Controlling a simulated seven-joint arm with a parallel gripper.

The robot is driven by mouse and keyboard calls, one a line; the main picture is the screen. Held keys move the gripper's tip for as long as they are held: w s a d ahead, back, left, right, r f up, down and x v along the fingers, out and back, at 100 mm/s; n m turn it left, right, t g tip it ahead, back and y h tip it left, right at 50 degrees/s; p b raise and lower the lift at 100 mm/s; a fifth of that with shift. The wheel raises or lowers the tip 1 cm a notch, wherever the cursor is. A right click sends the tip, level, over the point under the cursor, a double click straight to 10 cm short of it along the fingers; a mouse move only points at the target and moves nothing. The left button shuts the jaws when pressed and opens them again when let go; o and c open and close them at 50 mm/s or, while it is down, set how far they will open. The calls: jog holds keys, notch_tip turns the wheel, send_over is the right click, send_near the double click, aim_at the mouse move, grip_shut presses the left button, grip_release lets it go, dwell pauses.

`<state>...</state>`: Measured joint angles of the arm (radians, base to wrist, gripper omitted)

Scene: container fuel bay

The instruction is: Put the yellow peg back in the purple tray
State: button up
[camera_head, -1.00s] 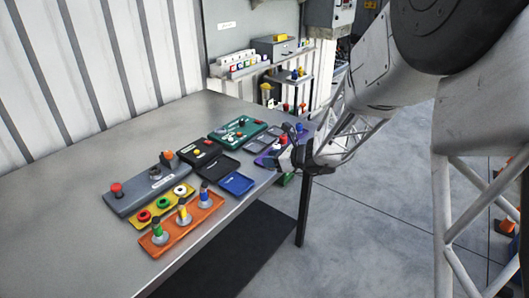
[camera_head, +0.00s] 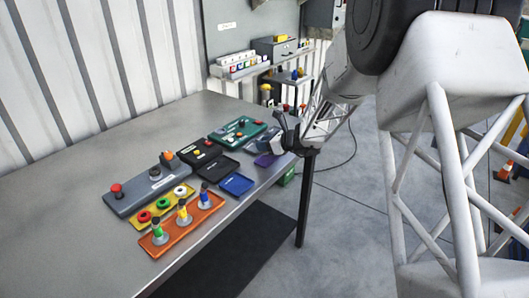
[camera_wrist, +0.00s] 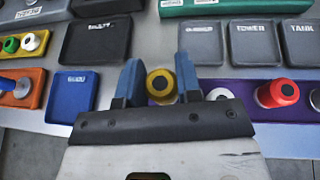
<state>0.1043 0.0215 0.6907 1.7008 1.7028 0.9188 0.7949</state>
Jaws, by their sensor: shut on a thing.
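My gripper (camera_wrist: 159,72) is shut on the yellow peg (camera_wrist: 160,84), which shows end-on between the two blue fingers in the wrist view. The purple tray (camera_wrist: 243,98) lies behind and to the right of the fingers, with a white-topped peg (camera_wrist: 220,95) and a red peg (camera_wrist: 279,94) on it. The gripper hides the tray's left part, and I cannot tell how high the yellow peg is above it. In the head view my gripper (camera_head: 282,129) is over the table's right edge, just above the purple tray (camera_head: 265,160); the yellow peg is not clear there.
A blue tray (camera_wrist: 72,95) and a black tray (camera_wrist: 95,40) lie left of the gripper in the wrist view. Grey trays (camera_wrist: 254,43) lie behind. An orange tray (camera_head: 170,236) with several pegs is nearer, and the table's left side (camera_head: 60,215) is bare.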

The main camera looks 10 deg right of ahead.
jog(key=shift+f, duration=1.7)
jog(key=shift+f, duration=0.2)
jog(key=o, duration=1)
jog(key=shift+r, duration=0.2)
jog(key=v, duration=1.2)
jog(key=shift+s, duration=0.1)
jog(key=shift+a, duration=0.1)
